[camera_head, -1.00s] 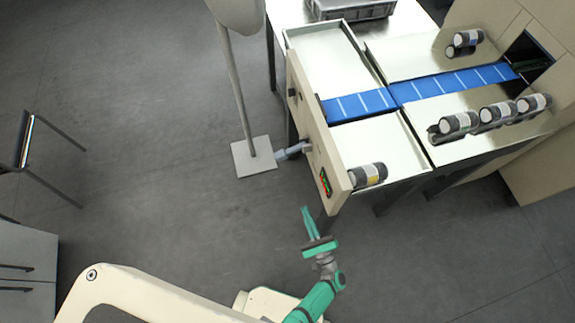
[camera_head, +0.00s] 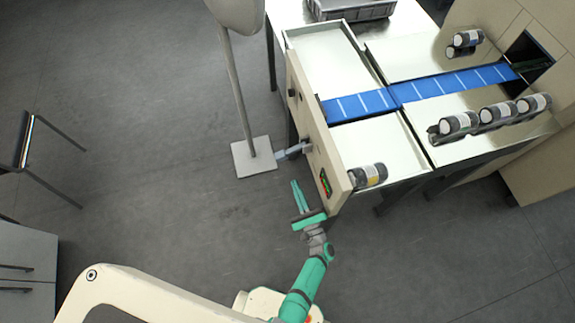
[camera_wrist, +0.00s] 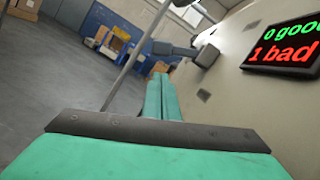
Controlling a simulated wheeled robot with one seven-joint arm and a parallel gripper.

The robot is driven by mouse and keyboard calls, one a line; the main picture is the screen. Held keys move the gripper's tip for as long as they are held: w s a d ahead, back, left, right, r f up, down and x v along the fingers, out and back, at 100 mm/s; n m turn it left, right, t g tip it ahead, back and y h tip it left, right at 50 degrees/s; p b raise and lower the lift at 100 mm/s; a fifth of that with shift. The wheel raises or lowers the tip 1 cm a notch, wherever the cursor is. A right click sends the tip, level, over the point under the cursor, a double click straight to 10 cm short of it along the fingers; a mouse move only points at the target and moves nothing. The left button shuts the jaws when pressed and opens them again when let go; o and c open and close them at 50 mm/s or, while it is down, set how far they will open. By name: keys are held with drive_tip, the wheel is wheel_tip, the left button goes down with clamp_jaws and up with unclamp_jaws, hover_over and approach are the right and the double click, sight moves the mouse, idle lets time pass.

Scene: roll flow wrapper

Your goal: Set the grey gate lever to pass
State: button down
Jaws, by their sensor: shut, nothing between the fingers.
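The grey gate lever (camera_head: 292,151) sticks out to the left from the cream front panel (camera_head: 323,165) of the machine. In the wrist view the lever (camera_wrist: 178,49) shows ahead of my fingertips, on the panel's left part. My gripper (camera_head: 295,184) is shut and empty, below the lever in the head view and apart from it. In the wrist view the shut green fingers (camera_wrist: 160,82) point toward the lever, with a gap between. A display (camera_wrist: 287,45) on the panel reads "0 good" in green and "1 bad" in red.
A pole on a square base (camera_head: 254,158) stands close to the lever's end. A blue belt (camera_head: 430,87) crosses the metal table. One roll (camera_head: 367,175) lies behind the panel, and several others lie farther right. The floor left of my gripper is clear.

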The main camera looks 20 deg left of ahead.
sight(290, 152)
drive_tip(key=x, duration=0.9)
drive_tip(key=shift+a, duration=0.25)
drive_tip(key=shift+r, duration=0.1)
